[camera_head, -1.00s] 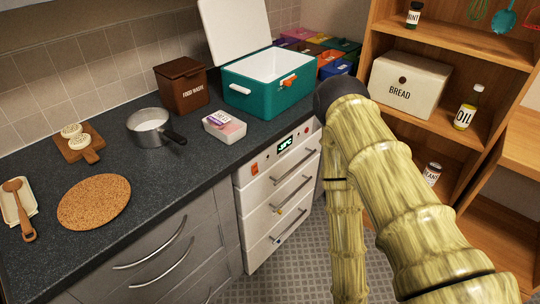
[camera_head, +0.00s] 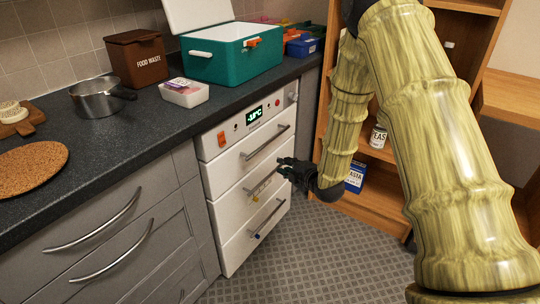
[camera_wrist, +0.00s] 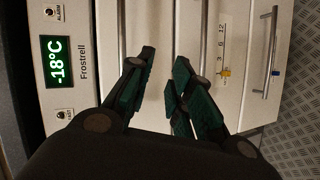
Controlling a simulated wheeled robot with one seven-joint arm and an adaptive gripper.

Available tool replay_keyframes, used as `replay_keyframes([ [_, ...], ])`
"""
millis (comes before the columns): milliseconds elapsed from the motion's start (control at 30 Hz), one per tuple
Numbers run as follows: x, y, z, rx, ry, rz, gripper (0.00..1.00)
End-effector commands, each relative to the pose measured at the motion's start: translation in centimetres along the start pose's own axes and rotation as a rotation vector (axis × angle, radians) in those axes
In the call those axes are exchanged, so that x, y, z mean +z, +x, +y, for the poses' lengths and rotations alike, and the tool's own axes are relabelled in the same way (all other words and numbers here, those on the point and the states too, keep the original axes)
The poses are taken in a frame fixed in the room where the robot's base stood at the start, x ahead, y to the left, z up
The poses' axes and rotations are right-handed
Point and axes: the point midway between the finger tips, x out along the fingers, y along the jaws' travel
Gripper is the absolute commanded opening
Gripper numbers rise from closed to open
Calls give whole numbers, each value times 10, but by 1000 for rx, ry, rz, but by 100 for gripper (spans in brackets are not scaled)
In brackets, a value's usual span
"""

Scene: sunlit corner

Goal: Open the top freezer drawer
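The white freezer (camera_head: 225,165) stands under the counter with three drawers that look shut. My gripper (camera_head: 284,165) is at the freezer's right side, lower than the top handle and close to the middle drawer's handle. In the wrist view my gripper (camera_wrist: 164,58) is open, with white drawer front between its dark green fingers and nothing held. I cannot tell if the fingertips touch the front.
The middle drawer carries a scale with a yellow marker (camera_wrist: 225,72). The counter (camera_head: 125,125) above holds a teal cooler box (camera_head: 215,62), a pink-and-white tub (camera_head: 184,95) and a pot (camera_head: 97,99). The tiled floor (camera_head: 330,255) in front is clear.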

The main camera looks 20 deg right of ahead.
Motion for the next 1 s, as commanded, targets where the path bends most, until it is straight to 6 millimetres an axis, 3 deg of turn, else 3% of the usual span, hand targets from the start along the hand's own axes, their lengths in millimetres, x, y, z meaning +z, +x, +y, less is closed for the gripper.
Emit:
replay_keyframes([
  [133, 8, 16, 32, 95, -151, 26, 21],
  [300, 10, 24, 48, 133, -219, 36, 21],
  [467, 11, 37, 50, 135, -224, 35, 21],
  [1000, 6, 115, 60, 134, -221, 35, 21],
])
